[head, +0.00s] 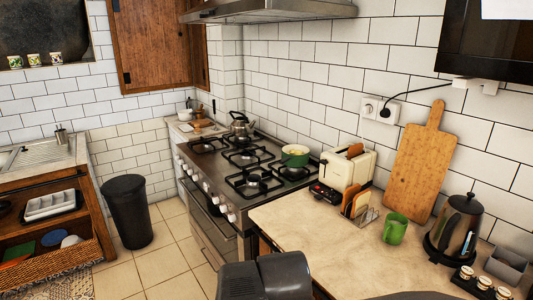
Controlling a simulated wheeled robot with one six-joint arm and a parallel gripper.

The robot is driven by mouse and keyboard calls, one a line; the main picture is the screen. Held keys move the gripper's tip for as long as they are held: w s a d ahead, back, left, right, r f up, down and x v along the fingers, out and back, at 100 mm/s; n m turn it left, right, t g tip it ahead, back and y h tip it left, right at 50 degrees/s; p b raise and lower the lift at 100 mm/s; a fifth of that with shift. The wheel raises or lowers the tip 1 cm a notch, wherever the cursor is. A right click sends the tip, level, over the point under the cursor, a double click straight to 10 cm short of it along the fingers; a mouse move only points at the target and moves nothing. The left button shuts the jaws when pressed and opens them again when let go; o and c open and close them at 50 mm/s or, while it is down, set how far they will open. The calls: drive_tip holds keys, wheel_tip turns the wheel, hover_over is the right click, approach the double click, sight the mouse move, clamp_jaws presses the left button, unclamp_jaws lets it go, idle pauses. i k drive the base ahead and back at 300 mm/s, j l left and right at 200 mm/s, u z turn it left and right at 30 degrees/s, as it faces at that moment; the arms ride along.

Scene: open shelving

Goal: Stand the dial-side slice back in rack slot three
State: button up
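The cream toaster (345,172) stands on the counter beside the stove, with a brown slice (355,150) showing above its top. A metal wire rack (369,216) stands in front of it, to the right. Bread slices with brown crusts (361,201) stand upright at the rack's left end, close together; I cannot tell exactly which slots they fill. The rack's right part looks empty. A black part with small knobs (322,191) is at the toaster's lower left. My gripper is not in view; only a dark grey part of my arm shows at the bottom.
A green mug (395,229) stands just right of the rack. A wooden board (415,165) leans on the wall behind. A kettle (456,228) and small jars (485,282) stand farther right. The stove (245,165) is to the left. The front counter is clear.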

sight(361, 221)
drive_tip(key=z, duration=0.9)
